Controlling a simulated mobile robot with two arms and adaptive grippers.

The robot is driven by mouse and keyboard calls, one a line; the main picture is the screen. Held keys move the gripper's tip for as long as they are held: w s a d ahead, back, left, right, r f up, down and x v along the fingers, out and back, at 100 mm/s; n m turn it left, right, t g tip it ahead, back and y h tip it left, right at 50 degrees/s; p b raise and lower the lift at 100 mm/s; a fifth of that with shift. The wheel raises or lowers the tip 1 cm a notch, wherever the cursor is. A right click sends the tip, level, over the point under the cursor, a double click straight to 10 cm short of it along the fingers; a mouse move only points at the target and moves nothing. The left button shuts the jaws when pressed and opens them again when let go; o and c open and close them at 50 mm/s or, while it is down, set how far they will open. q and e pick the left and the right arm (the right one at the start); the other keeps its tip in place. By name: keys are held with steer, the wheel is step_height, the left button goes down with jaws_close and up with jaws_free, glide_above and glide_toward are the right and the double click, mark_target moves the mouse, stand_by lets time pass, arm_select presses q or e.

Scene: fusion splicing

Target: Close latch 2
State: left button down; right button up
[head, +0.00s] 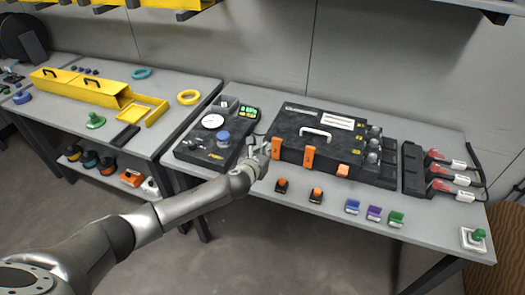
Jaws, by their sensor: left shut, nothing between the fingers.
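A black case (285,128) with a grey handle lies on the right-hand bench. Its front edge bears orange latches: a left one (276,148), a middle one (309,157) and a right one (343,170). The left and middle latches look long and upright against the front; the right one looks shorter and blockier. I cannot read a number on any of them. My left gripper (264,149) is shut and empty, just left of the left latch; whether it touches it I cannot tell. My right gripper is out of view.
Small orange, blue, purple and green blocks (374,213) line the bench front. A black rack with red-and-white connectors (440,185) stands at right. A second bench (60,113) holds yellow parts.

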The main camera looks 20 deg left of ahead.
arm_select(q)
steer(key=s+r, duration=0.2)
steer(key=s, duration=0.1)
steer(key=shift+r, duration=0.3)
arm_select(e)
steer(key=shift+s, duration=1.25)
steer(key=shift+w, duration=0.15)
